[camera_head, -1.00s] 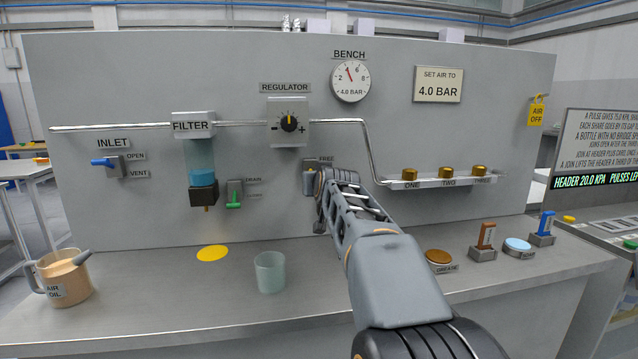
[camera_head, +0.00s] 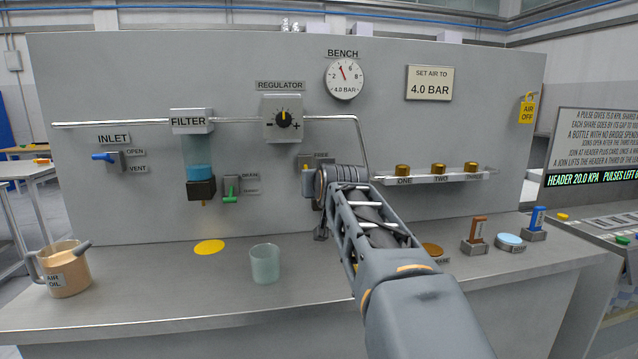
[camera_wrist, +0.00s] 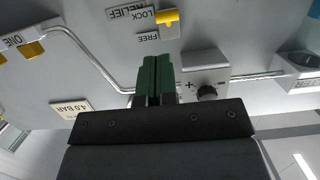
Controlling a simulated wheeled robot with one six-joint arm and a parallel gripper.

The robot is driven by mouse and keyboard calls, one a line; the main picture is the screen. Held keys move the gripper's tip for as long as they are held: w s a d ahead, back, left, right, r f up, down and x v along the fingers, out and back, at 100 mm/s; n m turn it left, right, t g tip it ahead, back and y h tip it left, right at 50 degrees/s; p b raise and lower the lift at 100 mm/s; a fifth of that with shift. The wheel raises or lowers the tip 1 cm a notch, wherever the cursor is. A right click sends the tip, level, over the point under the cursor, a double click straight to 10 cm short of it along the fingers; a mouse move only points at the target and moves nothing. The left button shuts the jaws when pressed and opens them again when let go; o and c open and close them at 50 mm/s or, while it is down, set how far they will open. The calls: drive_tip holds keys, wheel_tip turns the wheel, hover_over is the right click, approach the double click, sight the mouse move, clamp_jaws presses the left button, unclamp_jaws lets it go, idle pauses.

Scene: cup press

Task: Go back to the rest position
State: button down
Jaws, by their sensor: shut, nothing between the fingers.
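My gripper shows in the wrist view (camera_wrist: 156,80), with its two green fingers together and nothing between them. In the head view my arm reaches from the lower right toward the panel, and the gripper is mostly hidden by the wrist. The grey panel (camera_head: 110,65) stands in front of me. In the wrist view the yellow relief lever (camera_wrist: 167,16) sits by the LOCK and FREE labels, beyond the fingertips. The regulator knob (camera_wrist: 207,92) is right of the fingers there. I cannot see the fingers touching anything.
On the bench (camera_head: 190,310) stand an oil jug (camera_head: 68,274), a clear cup (camera_head: 265,264), a yellow disc (camera_head: 209,247), and brown (camera_head: 477,230) and blue (camera_head: 537,219) levers. A pipe (camera_head: 362,145) and three brass ports (camera_head: 438,168) project from the panel near my arm.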

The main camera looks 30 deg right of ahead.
drive_tip(key=shift+s+a, duration=0.15)
drive_tip(key=shift+s, duration=0.2)
drive_tip(key=shift+a+r, duration=0.1)
idle(0.3)
drive_tip(key=s+a+f+n+g+y+p, duration=0.2)
drive_tip(key=s+a+g+p, duration=0.3)
drive_tip(key=p, duration=0.8)
drive_tip(key=s+a+f+n+g+y+p, duration=0.2)
drive_tip(key=s+a+g+p, duration=0.3)
drive_tip(key=s+a+p, duration=0.7)
drive_tip(key=shift+s+a+f+g+y+p, duration=0.3)
drive_tip(key=shift+s+y+p, duration=0.4)
drive_tip(key=shift+p, duration=0.5)
drive_tip(key=shift+w, duration=0.15)
